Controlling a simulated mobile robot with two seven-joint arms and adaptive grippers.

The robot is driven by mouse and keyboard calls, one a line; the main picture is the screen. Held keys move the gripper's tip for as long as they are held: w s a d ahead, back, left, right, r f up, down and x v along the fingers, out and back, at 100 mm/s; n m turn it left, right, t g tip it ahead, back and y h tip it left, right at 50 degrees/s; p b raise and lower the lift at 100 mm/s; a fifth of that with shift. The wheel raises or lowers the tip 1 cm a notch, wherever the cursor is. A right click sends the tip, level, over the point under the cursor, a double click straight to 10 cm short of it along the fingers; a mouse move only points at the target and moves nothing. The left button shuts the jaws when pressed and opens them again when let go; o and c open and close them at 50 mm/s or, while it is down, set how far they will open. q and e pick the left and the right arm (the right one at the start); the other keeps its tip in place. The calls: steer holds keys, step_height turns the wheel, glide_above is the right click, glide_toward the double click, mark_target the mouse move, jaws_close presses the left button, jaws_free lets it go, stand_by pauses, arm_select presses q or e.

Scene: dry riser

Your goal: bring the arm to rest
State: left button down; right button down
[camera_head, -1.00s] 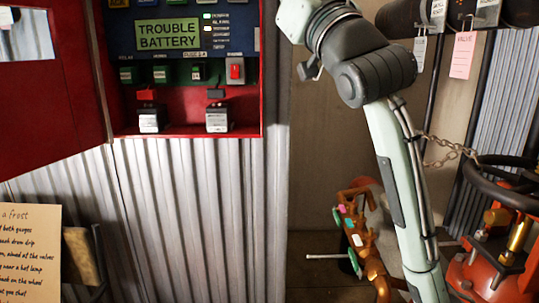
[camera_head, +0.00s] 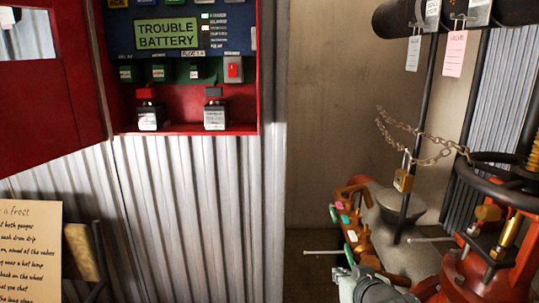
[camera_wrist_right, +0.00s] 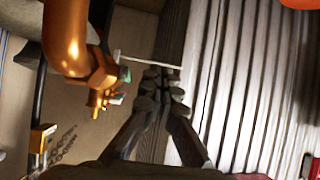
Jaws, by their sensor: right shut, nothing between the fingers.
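My right gripper (camera_wrist_right: 161,80) shows in the right wrist view with its dark fingers brought together and nothing between them. Beyond the fingertips is grey corrugated metal. An orange pipe (camera_wrist_right: 66,35) with a brass fitting is to the left of the fingers, apart from them in the picture. In the head view, only a grey-green piece of my right arm (camera_head: 372,286) shows at the bottom edge, in front of the orange pipework. My left gripper is in neither view.
A red panel box (camera_head: 190,126) reading "TROUBLE BATTERY" is at the upper left. A red valve with a black handwheel (camera_head: 500,170) stands at the right. A chain with a brass padlock (camera_head: 403,181) hangs beside it. The bare wall (camera_head: 335,110) between is clear.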

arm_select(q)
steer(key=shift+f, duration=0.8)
arm_select(e)
steer(key=s+d+f+g+h, duration=0.1)
steer(key=s+d+f+g, duration=0.2)
steer(key=s+f, duration=0.5)
steer(key=s+d+f+g, duration=0.3)
steer(key=s+d+f, duration=0.1)
steer(key=s+f, duration=0.5)
steer(key=s+d+f+g+h, duration=0.1)
steer(key=s+d+f+g, duration=0.1)
steer(key=s+f, duration=0.6)
steer(key=s+d, duration=0.1)
steer(key=s, duration=0.3)
steer(key=shift+d+f+n+g+h, duration=0.3)
steer(key=shift+f+g, duration=0.1)
